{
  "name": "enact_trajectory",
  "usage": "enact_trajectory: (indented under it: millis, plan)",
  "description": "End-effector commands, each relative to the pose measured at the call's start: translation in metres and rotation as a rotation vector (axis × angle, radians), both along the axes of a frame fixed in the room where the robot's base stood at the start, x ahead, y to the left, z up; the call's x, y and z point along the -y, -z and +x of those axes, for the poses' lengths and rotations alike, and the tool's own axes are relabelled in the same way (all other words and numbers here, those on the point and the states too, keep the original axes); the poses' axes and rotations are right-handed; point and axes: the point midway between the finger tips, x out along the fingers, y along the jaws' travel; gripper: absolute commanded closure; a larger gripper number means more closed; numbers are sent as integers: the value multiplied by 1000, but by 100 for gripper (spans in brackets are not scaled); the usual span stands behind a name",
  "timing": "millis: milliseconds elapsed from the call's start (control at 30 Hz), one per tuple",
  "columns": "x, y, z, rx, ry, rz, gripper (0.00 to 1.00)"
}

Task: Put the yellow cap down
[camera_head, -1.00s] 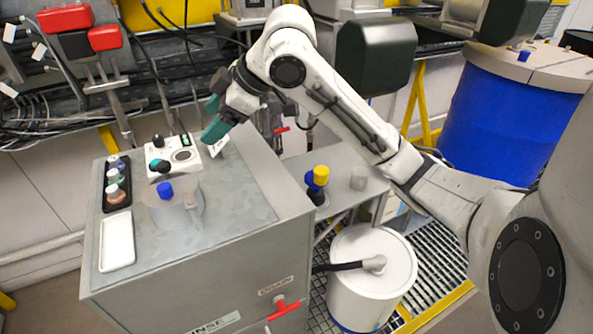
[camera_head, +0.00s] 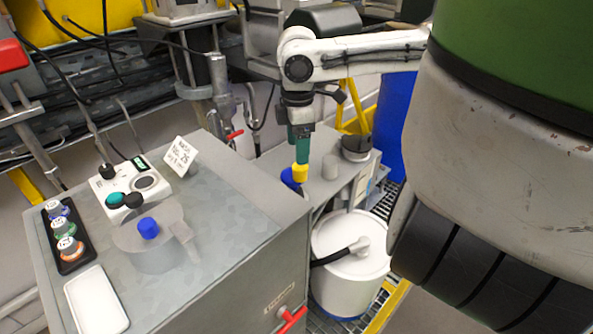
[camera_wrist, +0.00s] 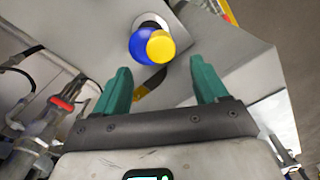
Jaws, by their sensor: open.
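The yellow cap (camera_head: 300,172) is at the side shelf, just below my gripper's fingertips. It overlaps a round blue piece (camera_head: 290,178); whether it rests on it I cannot tell. In the wrist view the yellow cap (camera_wrist: 161,46) lies in front of the fingertips, in line with the gap between them, and partly covers the blue piece (camera_wrist: 141,45). My gripper (camera_head: 300,160) points down with green fingers. The wrist view shows my gripper (camera_wrist: 160,68) open, with nothing between its fingers.
A grey cylinder (camera_head: 330,167) stands right of the cap on the shelf. The grey bench (camera_head: 235,215) holds a blue-knobbed lidded pot (camera_head: 150,252), a control box (camera_head: 130,187), a white tray (camera_head: 97,302) and a black rack with small bottles. A white drum (camera_head: 350,265) stands below the shelf.

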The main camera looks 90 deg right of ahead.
Motion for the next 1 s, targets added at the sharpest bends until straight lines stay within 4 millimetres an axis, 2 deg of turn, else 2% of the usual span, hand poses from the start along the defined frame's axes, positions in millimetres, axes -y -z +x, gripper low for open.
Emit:
enact_trajectory:
  millis: [100, 333, 600, 900, 1000]
  plan:
    - [0, 14, 1, 1, -1, -1, 28]
    - [0, 31, -2, 0, -1, -1, 28]
    - [-1, 67, -5, 2, -1, 0, 28]
    - [0, 72, -5, 3, -1, -2, 28]
    - [0, 72, -5, 3, -1, -2, 36]
